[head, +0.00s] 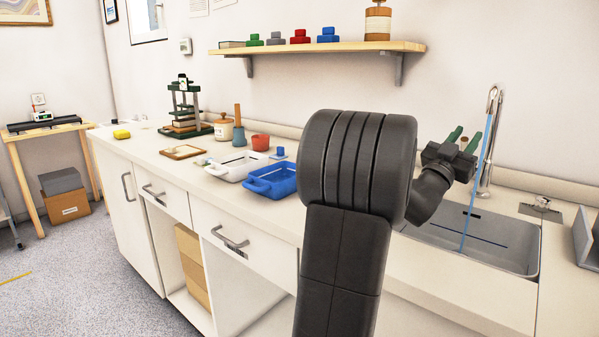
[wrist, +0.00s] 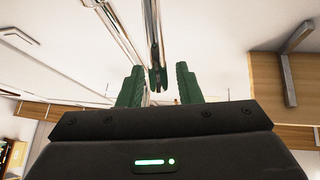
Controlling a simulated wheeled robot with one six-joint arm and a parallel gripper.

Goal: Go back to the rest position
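My gripper (head: 464,136) is raised over the sink (head: 500,250), near the tap (head: 492,130) in the head view. Its two green fingers stand apart with nothing held between them. In the wrist view my gripper (wrist: 159,70) points upward, and the tap's spout (wrist: 157,75) shows between and beyond the fingers. I cannot tell how close the spout is to them. A thin blue streak (head: 478,185) runs from the tap's spout down to the sink. My dark arm hides part of the counter and the sink's left side.
A wall shelf (head: 340,46) with stamps and a jar is at the back. On the counter (head: 240,205) stand a white tray (head: 238,166), a blue tray (head: 270,184), a press (head: 183,105) and jars. A grey plate (head: 586,240) stands at the right edge.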

